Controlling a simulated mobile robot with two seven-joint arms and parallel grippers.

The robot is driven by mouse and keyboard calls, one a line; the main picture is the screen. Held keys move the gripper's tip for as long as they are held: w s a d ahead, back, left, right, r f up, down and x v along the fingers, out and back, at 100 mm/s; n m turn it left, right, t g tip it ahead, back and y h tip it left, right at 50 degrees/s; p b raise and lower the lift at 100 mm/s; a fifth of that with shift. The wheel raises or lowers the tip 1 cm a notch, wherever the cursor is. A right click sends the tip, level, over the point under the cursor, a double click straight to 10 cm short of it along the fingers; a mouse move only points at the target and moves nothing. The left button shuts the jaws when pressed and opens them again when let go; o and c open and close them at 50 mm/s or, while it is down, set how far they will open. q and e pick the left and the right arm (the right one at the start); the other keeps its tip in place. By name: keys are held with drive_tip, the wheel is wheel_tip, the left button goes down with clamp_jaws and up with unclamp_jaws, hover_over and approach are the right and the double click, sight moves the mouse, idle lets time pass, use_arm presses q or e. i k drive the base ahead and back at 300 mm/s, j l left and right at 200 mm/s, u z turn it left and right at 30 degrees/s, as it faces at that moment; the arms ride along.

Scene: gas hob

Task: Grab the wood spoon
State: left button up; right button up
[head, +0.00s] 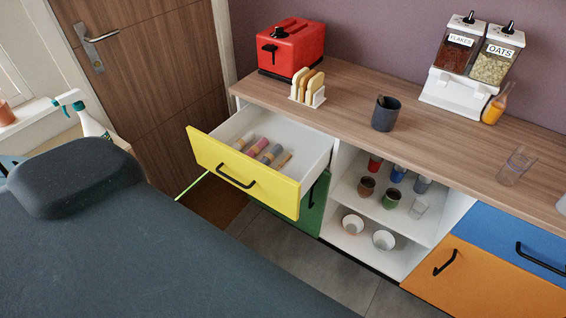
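I cannot make out the wood spoon for certain. A dark grey cup (385,115) stands on the wooden counter, with a short dark piece showing at its rim that I cannot identify. The open yellow-fronted drawer (225,168) holds several small cylinders with coloured parts (257,147) and a small tan piece (284,160) at its right end; I cannot tell whether that is part of a spoon. Neither of my grippers shows in the head view.
The counter (345,85) carries a red toaster (291,46), a toast rack (307,88), a cereal dispenser (470,65), an orange bottle (496,104) and a clear glass (516,165). Open shelves below hold cups and white bowls (383,240). The drawer juts out from the cabinet.

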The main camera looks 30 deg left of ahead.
sight(288, 157)
drive_tip(key=j+z, duration=0.5)
drive_tip(key=j, duration=0.85)
